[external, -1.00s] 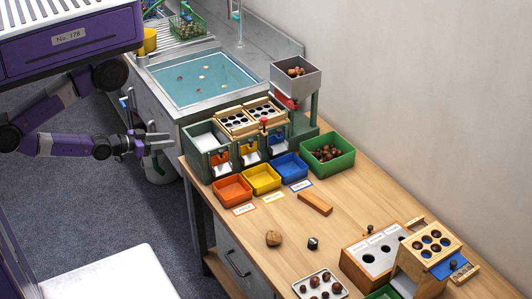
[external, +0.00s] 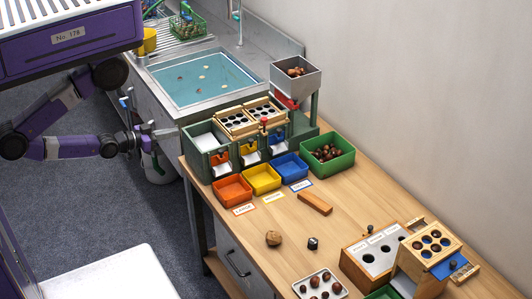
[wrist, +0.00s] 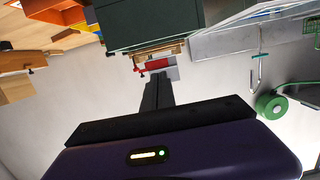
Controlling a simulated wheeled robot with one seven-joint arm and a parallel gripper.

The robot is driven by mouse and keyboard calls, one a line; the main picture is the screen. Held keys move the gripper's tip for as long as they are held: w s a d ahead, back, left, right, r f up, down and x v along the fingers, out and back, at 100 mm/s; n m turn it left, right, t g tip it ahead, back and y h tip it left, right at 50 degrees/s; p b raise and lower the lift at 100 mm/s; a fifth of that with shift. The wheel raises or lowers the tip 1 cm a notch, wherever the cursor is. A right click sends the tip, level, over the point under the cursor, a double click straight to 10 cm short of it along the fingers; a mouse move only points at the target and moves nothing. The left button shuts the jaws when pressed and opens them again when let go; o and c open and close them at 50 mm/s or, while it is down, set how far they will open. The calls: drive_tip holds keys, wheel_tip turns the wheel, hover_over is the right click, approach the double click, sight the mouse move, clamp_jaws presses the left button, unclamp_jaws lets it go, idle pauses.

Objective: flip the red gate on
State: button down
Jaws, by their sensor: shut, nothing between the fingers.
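The red gate (external: 287,101) sits under the grey hopper (external: 295,77), which holds chestnuts on a green stand at the back of the bench. A red part that looks like the gate (wrist: 157,63) shows in the wrist view, just beyond my fingertips and partly hidden by the dark green body of the sorter. My gripper (external: 163,133) is at the left end of the bench, well apart from the gate. In the wrist view its fingers (wrist: 158,78) are together with nothing between them.
The green sorter (external: 203,166) with chutes stands between my gripper and the hopper. Orange (external: 233,197), yellow (external: 263,188) and blue (external: 291,174) bins are in front of it. A sink (external: 160,91) lies behind my gripper. Open floor is below the arm.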

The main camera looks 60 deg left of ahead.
drive_tip(key=w+a+r+n+t+p, duration=0.15)
drive_tip(key=w+r+n, duration=0.3)
drive_tip(key=w, duration=0.75)
drive_tip(key=w+a+r+n+t+p, duration=0.15)
drive_tip(key=w+r+n, duration=0.35)
drive_tip(key=w, duration=0.8)
drive_tip(key=w+d+f+n+g+h, duration=0.1)
drive_tip(key=w+d+n+g+h, duration=0.2)
drive_tip(key=w+d+h, duration=0.1)
drive_tip(key=shift+w+d+h+b, duration=0.2)
drive_tip(key=shift+d+h+b, duration=0.15)
drive_tip(key=shift+d+h, duration=0.25)
drive_tip(key=shift+d, duration=0.1)
drive_tip(key=p, duration=0.1)
approach(285, 98)
drive_tip(key=w+d+r, duration=0.2)
drive_tip(key=w, duration=0.1)
drive_tip(key=w+d+r, duration=0.1)
drive_tip(key=shift+w+d+r, duration=0.3)
drive_tip(key=shift+w+d, duration=0.05)
drive_tip(key=shift+w+d+f+p, duration=0.15)
drive_tip(key=shift+w+d+p, duration=0.1)
drive_tip(key=shift+d, duration=0.3)
drive_tip(key=shift+w+d+f+p, duration=0.2)
drive_tip(key=shift+d, duration=0.35)
drive_tip(key=shift+w+d+f+p, duration=0.15)
drive_tip(key=shift+w+d+p, duration=0.1)
drive_tip(key=shift+d, duration=0.3)
